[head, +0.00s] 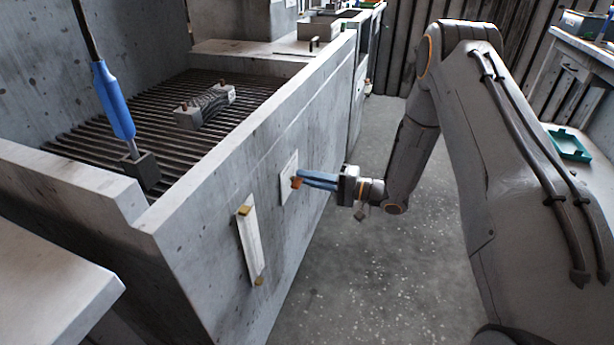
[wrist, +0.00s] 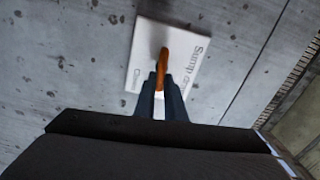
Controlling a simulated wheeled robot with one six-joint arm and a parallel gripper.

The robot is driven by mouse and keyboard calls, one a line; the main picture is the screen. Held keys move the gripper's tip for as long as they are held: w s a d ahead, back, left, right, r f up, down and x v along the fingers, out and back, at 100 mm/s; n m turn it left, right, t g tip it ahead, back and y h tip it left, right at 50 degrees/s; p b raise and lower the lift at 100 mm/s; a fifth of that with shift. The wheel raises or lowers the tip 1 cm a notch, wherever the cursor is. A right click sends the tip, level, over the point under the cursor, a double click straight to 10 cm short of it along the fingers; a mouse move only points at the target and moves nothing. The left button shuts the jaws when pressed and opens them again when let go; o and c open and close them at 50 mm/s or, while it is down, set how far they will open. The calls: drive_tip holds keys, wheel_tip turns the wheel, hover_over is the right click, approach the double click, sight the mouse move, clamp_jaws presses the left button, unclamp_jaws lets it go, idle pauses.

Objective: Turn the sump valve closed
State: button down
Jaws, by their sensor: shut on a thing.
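The sump valve has an orange handle (wrist: 163,62) in front of a white plate (wrist: 185,47) lettered "Sump". The plate is on the grey side wall of the housing. In the head view the orange handle (head: 296,182) shows at the tips of my gripper (head: 303,180), with the white plate (head: 289,165) behind it. My gripper has blue fingers and is shut on the handle. In the wrist view the fingers (wrist: 161,82) reach up to the handle's lower part and cover some of the plate's lettering.
A white strip with brass ends (head: 250,240) is mounted on the same wall, left of the valve. The floor (head: 370,260) beside the wall is clear.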

drive_tip(key=shift+f+m, duration=0.1)
drive_tip(key=shift+m, duration=0.5)
drive_tip(key=c, duration=1.8)
unclamp_jaws()
drive_tip(key=v, duration=0.8)
